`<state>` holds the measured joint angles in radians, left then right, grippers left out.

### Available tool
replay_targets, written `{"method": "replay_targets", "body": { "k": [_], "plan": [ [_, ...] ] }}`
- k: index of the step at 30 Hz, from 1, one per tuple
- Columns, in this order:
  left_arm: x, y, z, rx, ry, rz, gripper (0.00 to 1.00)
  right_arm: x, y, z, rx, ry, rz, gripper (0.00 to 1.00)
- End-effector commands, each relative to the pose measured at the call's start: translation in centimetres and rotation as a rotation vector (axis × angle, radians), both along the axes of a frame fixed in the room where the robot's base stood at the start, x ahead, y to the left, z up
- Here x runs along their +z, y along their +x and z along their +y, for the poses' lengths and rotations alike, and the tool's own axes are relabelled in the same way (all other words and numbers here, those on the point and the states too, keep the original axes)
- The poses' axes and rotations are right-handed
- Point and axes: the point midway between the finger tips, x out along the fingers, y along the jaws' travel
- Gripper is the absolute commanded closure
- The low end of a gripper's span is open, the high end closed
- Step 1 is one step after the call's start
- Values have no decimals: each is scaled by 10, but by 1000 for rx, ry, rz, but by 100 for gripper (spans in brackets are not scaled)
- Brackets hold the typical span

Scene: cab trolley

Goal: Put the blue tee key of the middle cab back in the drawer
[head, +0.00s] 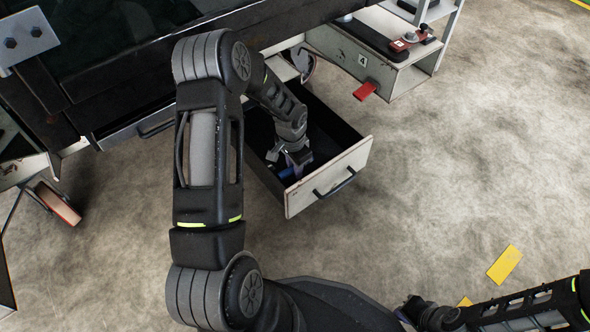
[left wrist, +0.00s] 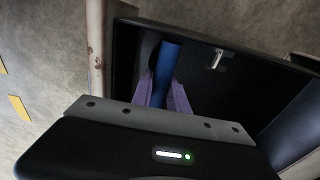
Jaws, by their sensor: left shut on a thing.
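The drawer (head: 352,164) stands pulled out, with a pale front panel, a dark handle and a black inside. My left gripper (head: 296,168) reaches down into it and is shut on the blue tee key (head: 287,173). In the left wrist view the key (left wrist: 167,62) is a blue bar between my two purple fingers (left wrist: 166,92), inside the drawer's dark walls. The key's lower end is hidden behind my gripper, and I cannot tell whether it touches the drawer floor. My right gripper (head: 412,308) is at the lower right, dark and small, its jaws unclear.
A small silver piece (left wrist: 215,59) shows inside the drawer. Right of the drawer, a grey shelf unit marked 4 (head: 363,60) has a red tab (head: 366,91) sticking out. A yellow floor mark (head: 504,264) lies on the concrete. The floor right of the drawer is clear.

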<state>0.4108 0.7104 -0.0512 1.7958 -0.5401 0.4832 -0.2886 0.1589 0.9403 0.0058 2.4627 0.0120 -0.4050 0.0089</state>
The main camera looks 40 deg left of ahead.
Motion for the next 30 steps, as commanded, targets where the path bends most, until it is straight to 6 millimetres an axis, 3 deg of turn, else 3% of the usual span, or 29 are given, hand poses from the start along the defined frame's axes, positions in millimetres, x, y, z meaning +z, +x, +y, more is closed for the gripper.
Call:
{"method": "replay_targets", "body": {
  "k": [11, 12, 19, 30],
  "plan": [
    [-4, 1, 0, 0, 0, -2, 100, -2, 0, 0, 0, 0, -1, 100],
    [-4, 0, 0, 0, 1, -1, 79, -2, 1, 0, 0, 0, -1, 100],
    [-3, 0, 0, 0, 0, -1, 60, -1, 0, 0, 0, 1, 0, 100],
    [3, 0, 0, 0, 1, -1, 58, 3, 0, 0, 0, 0, 0, 100]
  ]
}}
